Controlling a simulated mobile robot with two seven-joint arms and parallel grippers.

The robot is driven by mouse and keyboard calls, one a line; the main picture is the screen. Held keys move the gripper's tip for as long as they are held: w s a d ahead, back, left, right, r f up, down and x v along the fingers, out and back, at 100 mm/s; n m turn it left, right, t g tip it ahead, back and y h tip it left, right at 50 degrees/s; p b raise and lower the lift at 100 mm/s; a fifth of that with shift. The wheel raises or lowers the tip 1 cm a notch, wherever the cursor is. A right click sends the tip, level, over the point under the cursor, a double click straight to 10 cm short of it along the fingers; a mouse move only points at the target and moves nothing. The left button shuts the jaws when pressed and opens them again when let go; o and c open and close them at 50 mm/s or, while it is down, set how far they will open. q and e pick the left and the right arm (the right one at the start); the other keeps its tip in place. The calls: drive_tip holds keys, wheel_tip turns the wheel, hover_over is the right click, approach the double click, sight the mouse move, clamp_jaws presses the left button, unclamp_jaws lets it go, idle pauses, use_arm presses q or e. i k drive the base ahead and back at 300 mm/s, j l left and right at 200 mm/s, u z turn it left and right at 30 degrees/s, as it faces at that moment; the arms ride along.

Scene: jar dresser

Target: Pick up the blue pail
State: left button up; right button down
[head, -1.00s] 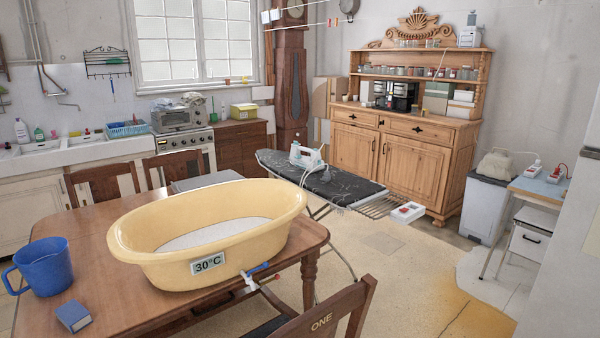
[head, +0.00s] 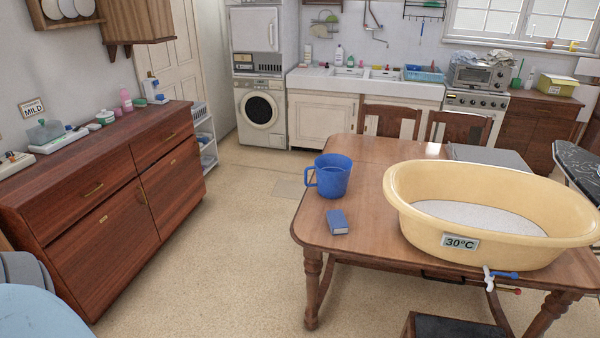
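The blue pail (head: 333,176) stands upright on the left part of the wooden table (head: 366,237), near its left edge. It is a blue jug-like vessel with a handle on its left side. It is fully in sight and nothing touches it. Neither of my grippers shows in the head view.
A blue box (head: 337,222) lies in front of the pail. A large yellow tub (head: 424,225) marked 30°C fills the table's right part. A dark chair (head: 452,322) stands at the front. A brown dresser (head: 120,185) is at left. The floor (head: 240,240) between dresser and table is clear.

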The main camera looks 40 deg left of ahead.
sight(327, 177)
drive_tip(key=u, duration=1.05)
drive_tip(key=i+j+z, duration=0.3)
drive_tip(key=i+j, duration=2.05)
drive_tip(key=i, duration=0.1)
